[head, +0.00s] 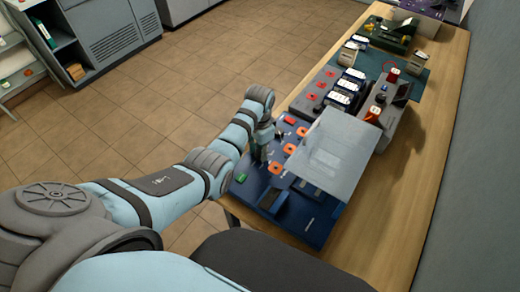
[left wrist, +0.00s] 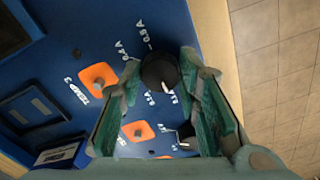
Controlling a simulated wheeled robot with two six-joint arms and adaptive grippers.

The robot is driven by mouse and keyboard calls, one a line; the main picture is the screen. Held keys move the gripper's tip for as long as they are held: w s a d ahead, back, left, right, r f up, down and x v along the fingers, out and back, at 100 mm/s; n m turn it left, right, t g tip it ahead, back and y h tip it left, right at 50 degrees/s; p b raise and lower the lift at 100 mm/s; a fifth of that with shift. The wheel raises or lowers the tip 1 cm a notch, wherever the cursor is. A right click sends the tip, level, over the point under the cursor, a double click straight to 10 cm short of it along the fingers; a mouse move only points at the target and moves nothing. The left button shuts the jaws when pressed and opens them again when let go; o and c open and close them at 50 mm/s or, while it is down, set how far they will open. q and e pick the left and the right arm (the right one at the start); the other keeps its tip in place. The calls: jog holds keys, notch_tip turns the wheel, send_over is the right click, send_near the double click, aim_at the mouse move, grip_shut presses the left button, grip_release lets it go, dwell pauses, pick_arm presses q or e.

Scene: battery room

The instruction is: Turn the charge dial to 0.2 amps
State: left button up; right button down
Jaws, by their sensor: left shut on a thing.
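The charge dial (left wrist: 160,70) is a round black knob with a white pointer mark, on a blue charger panel (left wrist: 110,30). White amp markings, including 0.4A and 0.8A, ring it; the pointer's exact setting is too small to read. My left gripper (left wrist: 157,75) is shut on the dial, one teal finger on each side. In the head view my left gripper (head: 259,152) reaches down to the near left part of the blue charger (head: 318,228), and the dial is hidden there. My right gripper is not in view.
Orange switch plates (left wrist: 98,76) sit beside the dial. A clear raised cover (head: 335,155) stands over part of the charger. Batteries (head: 340,97) and other devices line the wooden bench (head: 412,160) farther back. Tiled floor (head: 190,90) lies open to the left.

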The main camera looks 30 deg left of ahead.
pick_arm(q)
jog(key=shift+m, duration=0.3)
jog(key=m, duration=0.3)
jog(key=shift+m, duration=0.3)
jog(key=shift+c, duration=0.2)
jog(key=shift+f+m, duration=0.1)
jog(key=shift+m, duration=2.1)
jog(key=shift+o, duration=0.2)
jog(key=shift+d, duration=0.1)
jog(key=o, duration=1.1)
jog(key=shift+o, duration=0.2)
jog(key=shift+w, duration=0.1)
